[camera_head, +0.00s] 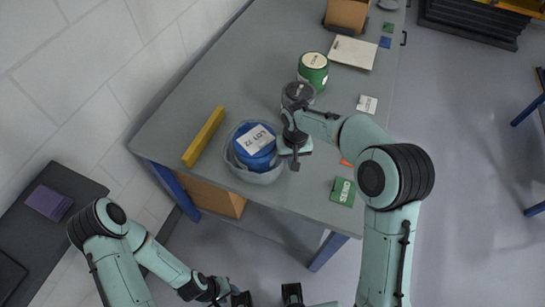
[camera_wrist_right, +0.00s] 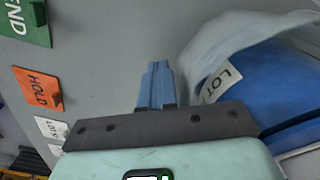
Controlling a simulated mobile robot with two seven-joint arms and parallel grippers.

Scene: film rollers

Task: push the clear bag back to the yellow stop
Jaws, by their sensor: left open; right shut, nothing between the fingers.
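The clear bag (camera_head: 262,178) is a greyish, see-through pouch around a blue round roll (camera_head: 254,146) labelled LOT 22, on the grey table. The yellow stop (camera_head: 204,136) is a straight bar to its left, with a narrow gap between them. My right gripper (camera_head: 294,158) is shut and empty beside the bag's right side. In the right wrist view its closed blue fingers (camera_wrist_right: 157,84) are next to the bag (camera_wrist_right: 215,62); I cannot tell if they touch. My left gripper (camera_head: 266,296) is open at the bottom edge, off the table and away from the bag.
A green can (camera_head: 313,70) and a dark-topped grey container (camera_head: 297,95) stand behind my right gripper. A green SEND card (camera_head: 343,191), an orange HOLD card (camera_wrist_right: 39,88) and a white card (camera_head: 367,104) lie on the table. A cardboard box (camera_head: 347,14) and a cream board (camera_head: 353,53) are farther back.

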